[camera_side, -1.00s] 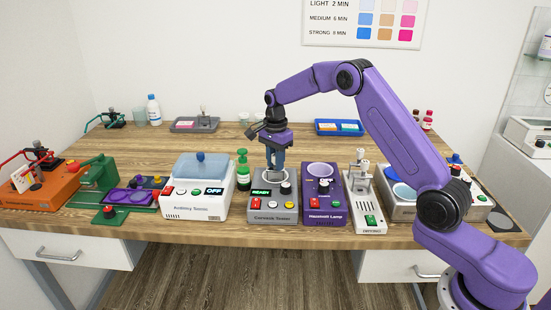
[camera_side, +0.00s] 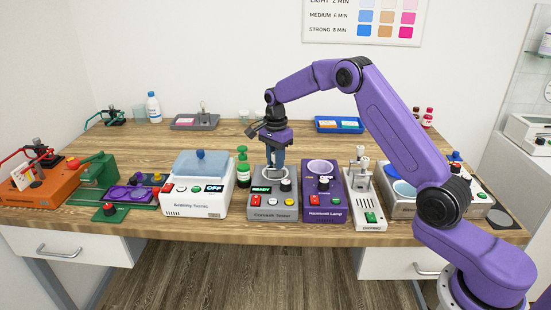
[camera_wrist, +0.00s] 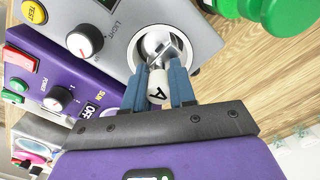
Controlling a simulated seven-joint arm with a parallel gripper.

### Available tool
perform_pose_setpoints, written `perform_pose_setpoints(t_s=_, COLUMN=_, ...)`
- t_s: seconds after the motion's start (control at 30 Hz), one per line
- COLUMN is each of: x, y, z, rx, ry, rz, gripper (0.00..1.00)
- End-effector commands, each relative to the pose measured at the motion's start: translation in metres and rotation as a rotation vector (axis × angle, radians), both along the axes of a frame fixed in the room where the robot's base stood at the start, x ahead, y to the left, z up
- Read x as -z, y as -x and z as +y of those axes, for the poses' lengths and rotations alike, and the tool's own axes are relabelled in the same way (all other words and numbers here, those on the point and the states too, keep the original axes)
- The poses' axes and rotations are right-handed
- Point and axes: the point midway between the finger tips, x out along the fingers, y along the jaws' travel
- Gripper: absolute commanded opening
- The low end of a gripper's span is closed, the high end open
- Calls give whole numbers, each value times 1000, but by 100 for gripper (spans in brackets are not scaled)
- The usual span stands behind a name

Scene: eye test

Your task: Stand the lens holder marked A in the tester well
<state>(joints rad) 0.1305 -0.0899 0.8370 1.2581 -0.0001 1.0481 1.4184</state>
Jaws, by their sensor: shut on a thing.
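The lens holder marked A (camera_wrist: 157,88) is a small white piece with a square metallic end, held between the blue fingers of my gripper (camera_wrist: 168,78) in the wrist view. Its metallic end lies within the round outline of the tester well (camera_wrist: 184,64); I cannot tell how deep it sits. In the side view my gripper (camera_side: 277,164) points down over the back of the grey tester (camera_side: 273,213), whose green display reads READY. The holder is too small to make out there, and the fingers hide most of the well.
A purple lamp box (camera_side: 325,205) stands close on the tester's right. A green pump bottle (camera_side: 243,168) and a white device with a blue lid (camera_side: 199,198) stand on its left. A blue tray (camera_side: 340,126) and a grey tray (camera_side: 195,122) lie behind on the wooden bench.

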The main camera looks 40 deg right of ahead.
Motion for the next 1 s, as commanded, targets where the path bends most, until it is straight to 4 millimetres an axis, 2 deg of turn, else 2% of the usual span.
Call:
perform_pose_setpoints(t_s=0.2, x=2, y=0, z=0, rx=0, ry=0, rz=0, gripper=0)
perform_pose_setpoints(t_s=0.23, x=2, y=0, z=0, rx=0, ry=0, rz=-1, gripper=35)
perform_pose_setpoints(t_s=0.3, x=2, y=0, z=0, rx=0, ry=0, rz=-1, gripper=55)
perform_pose_setpoints(t_s=0.5, x=2, y=0, z=0, rx=0, ry=0, rz=-1, gripper=55)
perform_pose_setpoints(t_s=0.57, x=2, y=0, z=0, rx=0, ry=0, rz=0, gripper=71)
perform_pose_setpoints(t_s=0.87, x=1, y=0, z=0, rx=0, ry=0, rz=-1, gripper=72)
perform_pose_setpoints(t_s=1.0, x=-6, y=-1, z=0, rx=0, ry=0, rz=-3, gripper=72)
